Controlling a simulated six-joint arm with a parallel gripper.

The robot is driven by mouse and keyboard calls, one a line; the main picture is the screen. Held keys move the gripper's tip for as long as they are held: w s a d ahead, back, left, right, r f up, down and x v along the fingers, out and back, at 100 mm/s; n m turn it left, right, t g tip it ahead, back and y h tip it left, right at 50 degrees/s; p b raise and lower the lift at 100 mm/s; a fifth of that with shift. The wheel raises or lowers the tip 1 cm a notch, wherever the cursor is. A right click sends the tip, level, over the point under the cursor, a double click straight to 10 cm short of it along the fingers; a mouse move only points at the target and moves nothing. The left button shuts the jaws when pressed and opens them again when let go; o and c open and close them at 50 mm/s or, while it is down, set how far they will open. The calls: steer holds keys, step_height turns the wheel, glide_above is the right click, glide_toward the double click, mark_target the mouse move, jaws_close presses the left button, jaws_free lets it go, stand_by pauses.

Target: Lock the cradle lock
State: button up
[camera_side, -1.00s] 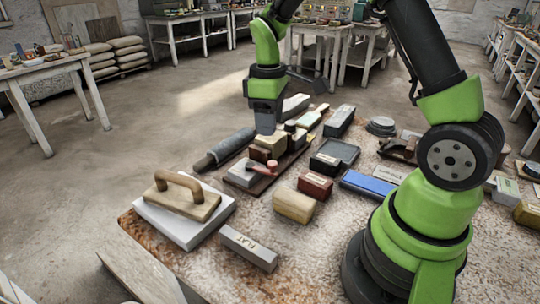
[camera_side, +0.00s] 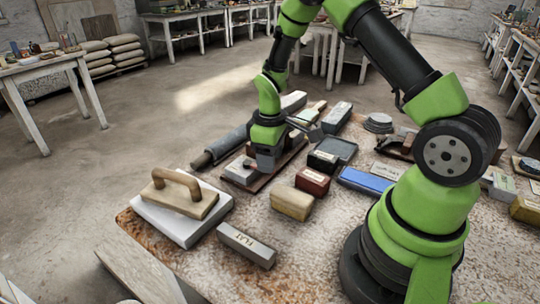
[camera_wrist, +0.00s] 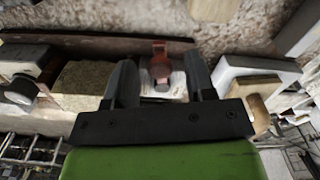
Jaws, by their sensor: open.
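The cradle is a dark board (camera_side: 257,187) with blocks on it, in the middle of the bench in the side view. A pale grey block (camera_side: 238,172) sits at its near end. My gripper (camera_wrist: 159,75) is open, with one dark finger on each side of the lever. Contact with the lever cannot be told. In the side view my gripper (camera_side: 267,163) hides the lever. A tan block (camera_wrist: 85,83) shows left of the fingers.
A white slab with a wooden-handled float (camera_side: 185,195) lies left of the cradle. A dark roller (camera_side: 225,146) lies behind it. A tan block (camera_side: 291,202), a dark red block (camera_side: 312,181) and a black block (camera_side: 323,161) stand close on the right. A grey FLAT block (camera_side: 246,244) lies in front.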

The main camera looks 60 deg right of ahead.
steer(key=shift+c, duration=0.4)
jaws_close()
steer(key=shift+w+d+n, duration=0.1)
steer(key=shift+d+n, duration=0.3)
steer(key=shift+n, duration=0.35)
steer(key=shift+w+d+n, duration=0.1)
steer(key=shift+d+n, duration=0.25)
steer(key=shift+n, duration=0.4)
steer(key=shift+o, duration=0.4)
jaws_free()
steer(key=shift+a, duration=0.1)
